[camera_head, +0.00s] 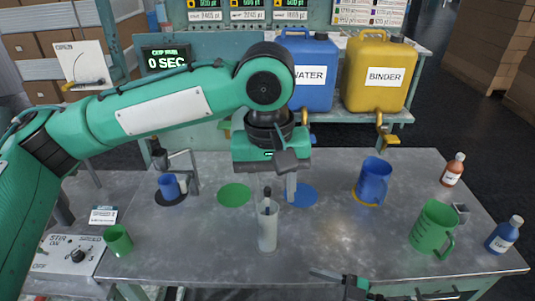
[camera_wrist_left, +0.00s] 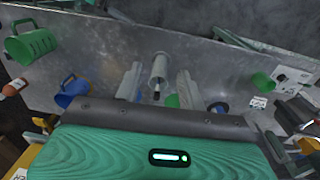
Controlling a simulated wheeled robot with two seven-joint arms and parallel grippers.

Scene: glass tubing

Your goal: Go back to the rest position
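My left gripper (camera_head: 280,185) hangs over the middle of the grey table, pointing down. In the left wrist view its two fingers (camera_wrist_left: 158,88) are spread apart with nothing held between them. A clear cylinder (camera_head: 267,230) with a dark-tipped stick stands upright on the table, in front of the gripper; it also shows between the fingers in the wrist view (camera_wrist_left: 159,68), apart from them. Part of my right gripper (camera_head: 345,282) shows at the bottom edge of the head view; its opening is not clear.
A blue pitcher (camera_head: 374,182), green pitcher (camera_head: 432,228), brown bottle (camera_head: 452,170) and blue bottle (camera_head: 505,235) stand at right. A green cup (camera_head: 118,240) and stir control box (camera_head: 75,257) are at left. Large water (camera_head: 307,95) and binder (camera_head: 378,95) jugs stand behind.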

